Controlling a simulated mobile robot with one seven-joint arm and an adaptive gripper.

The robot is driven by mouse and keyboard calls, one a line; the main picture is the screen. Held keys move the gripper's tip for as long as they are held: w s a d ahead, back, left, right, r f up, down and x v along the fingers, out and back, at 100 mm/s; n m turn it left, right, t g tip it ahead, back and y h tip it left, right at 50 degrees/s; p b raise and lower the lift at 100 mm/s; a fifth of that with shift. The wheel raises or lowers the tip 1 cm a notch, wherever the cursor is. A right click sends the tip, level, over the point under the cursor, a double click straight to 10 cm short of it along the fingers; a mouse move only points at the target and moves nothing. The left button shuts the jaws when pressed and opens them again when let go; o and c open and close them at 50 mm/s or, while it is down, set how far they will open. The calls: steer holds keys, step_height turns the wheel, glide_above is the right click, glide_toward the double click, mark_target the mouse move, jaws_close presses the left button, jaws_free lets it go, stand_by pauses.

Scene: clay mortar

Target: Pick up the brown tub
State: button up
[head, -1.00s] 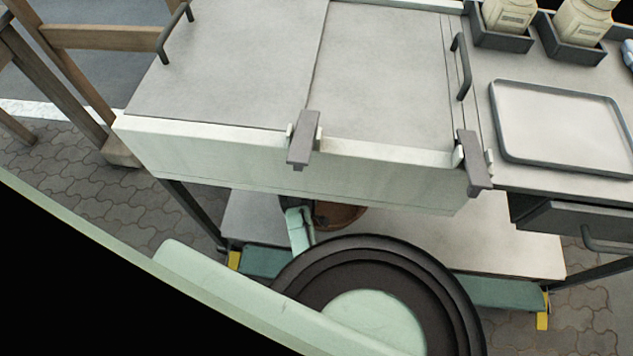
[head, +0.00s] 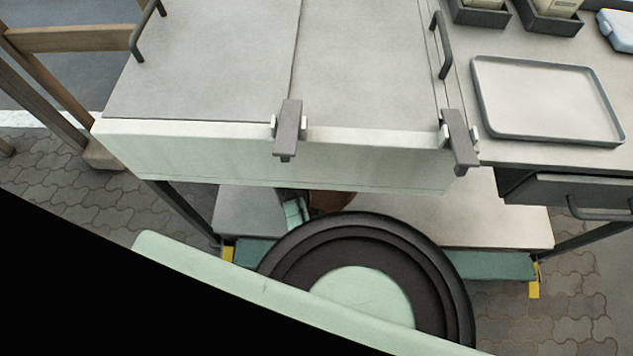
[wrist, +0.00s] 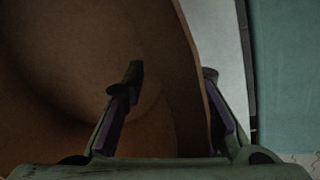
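The brown tub (head: 330,202) stands on the lower shelf under the cart's cabinet. In the head view only a small part shows; the cabinet front and my own arm hide the rest. In the wrist view the tub's inside (wrist: 60,70) fills the left half, close up and dark. My gripper (wrist: 168,85) is open astride the tub's wall. One finger is inside the tub and the other is outside, close to the wall. A gap shows between the inner finger and the wall.
The pale cabinet front (head: 270,160) overhangs the lower shelf (head: 490,215), whose right part is clear. Two grey brackets stick out from the cabinet, one being the left bracket (head: 289,130). A grey tray (head: 548,100) lies on the top. A drawer (head: 570,192) is at right.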

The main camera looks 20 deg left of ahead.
steer(key=shift+f, duration=0.1)
stand_by(0.3)
jaws_close()
stand_by(0.6)
